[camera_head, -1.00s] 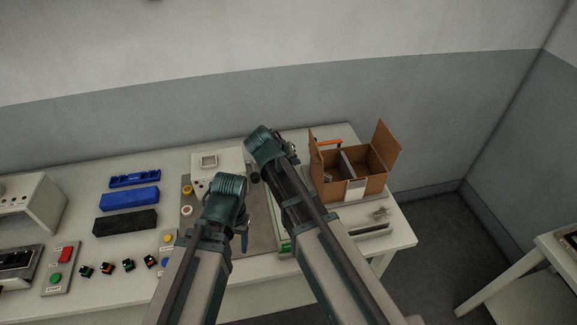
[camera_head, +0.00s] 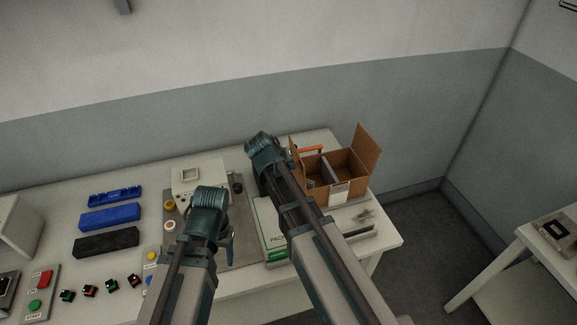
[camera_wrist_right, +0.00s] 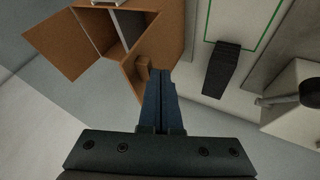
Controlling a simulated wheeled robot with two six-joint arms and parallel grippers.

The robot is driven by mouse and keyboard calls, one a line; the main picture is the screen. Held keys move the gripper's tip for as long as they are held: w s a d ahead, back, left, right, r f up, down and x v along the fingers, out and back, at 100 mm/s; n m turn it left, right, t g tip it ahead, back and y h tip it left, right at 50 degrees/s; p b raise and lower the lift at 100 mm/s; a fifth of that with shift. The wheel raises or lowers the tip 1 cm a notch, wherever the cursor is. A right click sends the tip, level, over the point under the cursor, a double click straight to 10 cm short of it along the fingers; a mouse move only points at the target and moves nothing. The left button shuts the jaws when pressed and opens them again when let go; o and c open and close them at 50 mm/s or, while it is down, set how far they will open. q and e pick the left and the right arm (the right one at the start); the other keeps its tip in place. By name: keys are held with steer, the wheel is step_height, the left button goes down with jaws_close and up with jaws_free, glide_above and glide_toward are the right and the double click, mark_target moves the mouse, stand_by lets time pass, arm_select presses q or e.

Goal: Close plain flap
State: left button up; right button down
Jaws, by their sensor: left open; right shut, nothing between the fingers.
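An open cardboard box (camera_head: 340,180) with a divider stands at the right end of the table. One flap (camera_head: 367,146) stands up and leans outward on its right side; another (camera_head: 294,156) shows at its left side, partly behind my right arm. I cannot tell which flap is the plain one. In the right wrist view, my right gripper (camera_wrist_right: 161,73) is shut and empty, its tips at the near flap (camera_wrist_right: 154,66); contact is unclear. The far flap (camera_wrist_right: 60,36) spreads out at upper left. My left gripper (camera_head: 229,246) is open and empty, low over the grey mat.
A green-edged white panel (camera_head: 271,222) lies left of the box, partly under my right arm. Blue (camera_head: 110,216) and black (camera_head: 106,242) blocks, a white device (camera_head: 190,176) and small connectors (camera_head: 89,290) lie further left. A black block (camera_wrist_right: 223,68) is beside the right gripper.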

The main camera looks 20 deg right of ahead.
mark_target(301, 161)
steer(key=d+y+p, duration=0.1)
steer(key=d+r+y+p, duration=0.1)
steer(key=d+y+p, duration=0.1)
steer(key=shift+d+r+m, duration=0.3)
steer(key=shift+d+m, duration=0.1)
steer(key=d+f+y+b, duration=0.2)
steer(key=d+y+b, duration=0.1)
steer(key=d, duration=0.1)
steer(key=d+f+m+y+b, duration=0.1)
steer(key=d+f+y+b, duration=0.2)
steer(key=d+b, duration=0.1)
steer(key=d+f+m+y+b, duration=0.1)
steer(key=d+f+y+b, duration=0.2)
steer(key=d+b, duration=0.1)
steer(key=shift+w+d+f+y, duration=0.15)
steer(key=shift+d, duration=0.3)
steer(key=shift+w+d+f+y, duration=0.1)
steer(key=shift+w+d+y, duration=0.05)
steer(key=shift+d, duration=0.3)
steer(key=shift+f, duration=0.1)
steer(key=shift+s+f, duration=0.1)
steer(key=shift+b, duration=0.3)
